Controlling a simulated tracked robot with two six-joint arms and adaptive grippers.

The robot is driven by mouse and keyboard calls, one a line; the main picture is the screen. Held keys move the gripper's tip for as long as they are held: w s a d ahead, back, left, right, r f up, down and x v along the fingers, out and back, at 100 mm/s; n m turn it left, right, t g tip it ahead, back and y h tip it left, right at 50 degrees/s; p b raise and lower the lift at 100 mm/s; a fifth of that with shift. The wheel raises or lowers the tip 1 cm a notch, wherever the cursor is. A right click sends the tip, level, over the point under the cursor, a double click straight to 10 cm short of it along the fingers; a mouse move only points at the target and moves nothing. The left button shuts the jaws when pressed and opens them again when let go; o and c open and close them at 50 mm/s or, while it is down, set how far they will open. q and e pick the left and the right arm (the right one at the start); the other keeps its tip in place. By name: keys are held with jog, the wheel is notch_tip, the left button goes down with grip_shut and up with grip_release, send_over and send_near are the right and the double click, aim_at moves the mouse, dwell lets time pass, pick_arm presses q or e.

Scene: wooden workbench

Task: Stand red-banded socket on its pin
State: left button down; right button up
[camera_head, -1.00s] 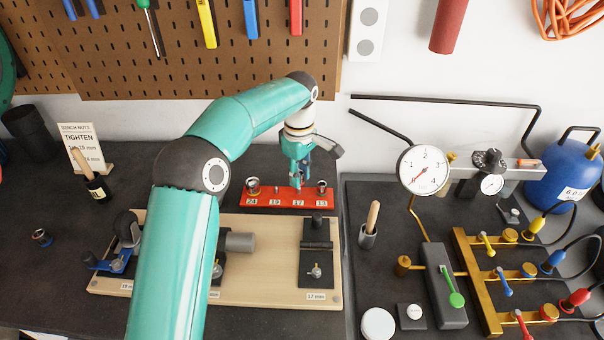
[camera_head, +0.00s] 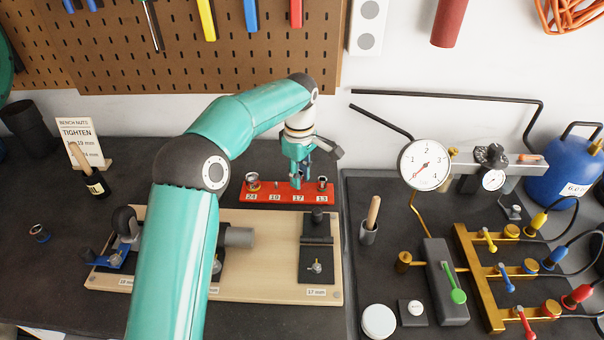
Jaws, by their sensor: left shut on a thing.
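The red socket rail (camera_head: 287,197) lies behind the wooden board, with labels for several sizes. My left gripper (camera_head: 297,181) points down over the rail near the 17 label. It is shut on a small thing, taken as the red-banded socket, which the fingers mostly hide. I cannot make out its band, or whether it touches the pin. A socket (camera_head: 252,181) stands at the rail's left end and another (camera_head: 322,183) at its right end. A thin bare pin (camera_head: 277,186) shows at the 19 label. My right gripper is not in view.
The wooden board (camera_head: 270,285) with clamped fixtures lies in front of the rail, partly behind my left arm. A loose socket (camera_head: 40,233) sits on the bench at left. A gauge (camera_head: 424,164) and brass manifold (camera_head: 480,265) stand at right.

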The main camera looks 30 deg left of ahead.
pick_arm(q)
jog(key=shift+f, duration=0.15)
jog(key=shift+f+b, duration=0.4)
jog(key=shift+f, duration=0.1)
jog(key=shift+f, duration=0.2)
dwell(0.6)
jog(key=c, duration=0.8)
grip_release()
jog(key=shift+r, duration=5.95)
